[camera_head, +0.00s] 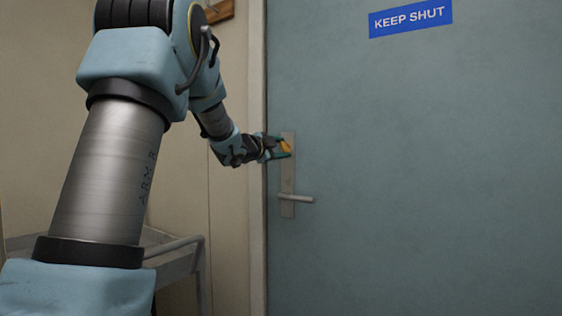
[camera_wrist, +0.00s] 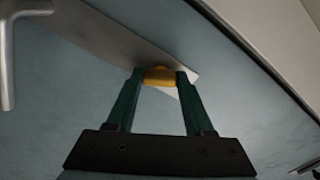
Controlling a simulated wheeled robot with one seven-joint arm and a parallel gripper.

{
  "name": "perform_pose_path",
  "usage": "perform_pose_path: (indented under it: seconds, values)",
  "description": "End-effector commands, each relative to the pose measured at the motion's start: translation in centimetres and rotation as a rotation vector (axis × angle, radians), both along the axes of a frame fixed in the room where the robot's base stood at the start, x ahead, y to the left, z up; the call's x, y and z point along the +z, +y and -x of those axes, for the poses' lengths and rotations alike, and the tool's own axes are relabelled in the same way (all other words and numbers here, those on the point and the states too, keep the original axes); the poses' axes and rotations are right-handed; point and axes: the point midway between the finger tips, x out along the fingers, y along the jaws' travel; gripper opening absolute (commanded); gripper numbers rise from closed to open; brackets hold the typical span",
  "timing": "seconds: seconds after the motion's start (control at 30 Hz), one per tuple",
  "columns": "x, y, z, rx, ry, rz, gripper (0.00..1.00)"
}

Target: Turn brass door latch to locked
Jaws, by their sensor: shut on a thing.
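The brass latch (camera_head: 286,147) sits near the top of a metal plate on the door, above the lever handle. In the wrist view the latch (camera_wrist: 159,76) shows as a rounded brass piece between my fingertips. My gripper (camera_head: 282,148) is shut on it, with one green finger on each side in the wrist view (camera_wrist: 158,78). The metal door plate (camera_head: 288,180) is partly hidden by the gripper. The latch's full shape and its turned position cannot be told from these views.
A lever handle (camera_head: 296,198) sticks out to the right below the latch. The blue-grey door (camera_head: 430,170) appears closed against its frame (camera_head: 257,230) and bears a "KEEP SHUT" sign (camera_head: 410,18). A grey metal cart or rack (camera_head: 180,262) stands at the lower left.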

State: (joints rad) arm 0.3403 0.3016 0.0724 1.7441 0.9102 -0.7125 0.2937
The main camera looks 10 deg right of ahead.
Motion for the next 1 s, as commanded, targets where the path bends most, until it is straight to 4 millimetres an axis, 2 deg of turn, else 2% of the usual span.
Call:
perform_pose_path:
  seconds: [0.03, 0.5, 1.0]
  values:
    - [-0.48, -0.09, 0.07, -0.002, -0.036, -0.029, 0.0]
    - [-0.24, -0.08, 0.05, -0.001, -0.285, -0.267, 0.0]
    - [0.0, -0.07, 0.03, -0.001, -0.362, -0.341, 0.0]
